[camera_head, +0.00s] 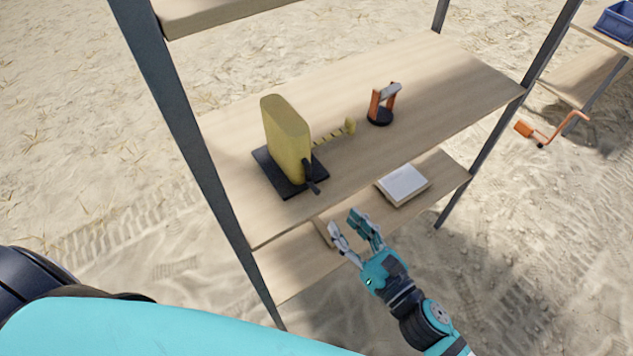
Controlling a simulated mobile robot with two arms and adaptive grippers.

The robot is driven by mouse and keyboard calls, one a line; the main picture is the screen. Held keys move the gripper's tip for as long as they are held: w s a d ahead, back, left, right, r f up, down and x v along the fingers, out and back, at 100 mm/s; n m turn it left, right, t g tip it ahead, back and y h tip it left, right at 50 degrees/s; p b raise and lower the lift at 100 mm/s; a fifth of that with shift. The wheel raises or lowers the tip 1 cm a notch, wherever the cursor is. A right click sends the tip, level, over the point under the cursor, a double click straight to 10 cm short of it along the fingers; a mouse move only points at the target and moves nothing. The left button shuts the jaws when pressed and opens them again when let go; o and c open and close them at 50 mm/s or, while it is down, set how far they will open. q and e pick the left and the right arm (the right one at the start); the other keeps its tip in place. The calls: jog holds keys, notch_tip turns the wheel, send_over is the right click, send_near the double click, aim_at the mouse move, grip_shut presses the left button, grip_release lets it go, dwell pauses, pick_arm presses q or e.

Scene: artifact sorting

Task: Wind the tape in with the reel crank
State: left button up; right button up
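The yellow tape reel (284,140) stands upright on a black base plate (271,180) on the upper wooden shelf. Its dark crank (311,178) is on the front right side, with the handle pointing down. My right gripper (345,220) is open and empty, in front of the shelf's front edge, below and to the right of the crank. It is apart from the reel. My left gripper is out of view.
An orange and grey tool (383,103) on a round black foot stands right of the tab. A white-topped box (403,183) lies on the lower shelf (285,265). Dark posts (190,140) frame the unit. A blue crate (616,22) and an orange crank-shaped tool (545,135) are at far right.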

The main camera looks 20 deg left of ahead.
aim_at(315, 187)
jog(key=p+x, duration=0.2)
jog(key=x, duration=0.8)
jog(key=shift+s, duration=0.1)
jog(key=shift+w+a, duration=0.25)
jog(key=shift+a, duration=0.2)
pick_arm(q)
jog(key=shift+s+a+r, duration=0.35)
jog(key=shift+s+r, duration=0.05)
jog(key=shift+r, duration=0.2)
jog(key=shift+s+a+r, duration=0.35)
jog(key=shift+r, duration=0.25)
pick_arm(e)
jog(key=shift+a, duration=0.1)
jog(key=shift+c, duration=0.6)
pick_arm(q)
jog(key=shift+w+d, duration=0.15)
pick_arm(e)
grip_shut()
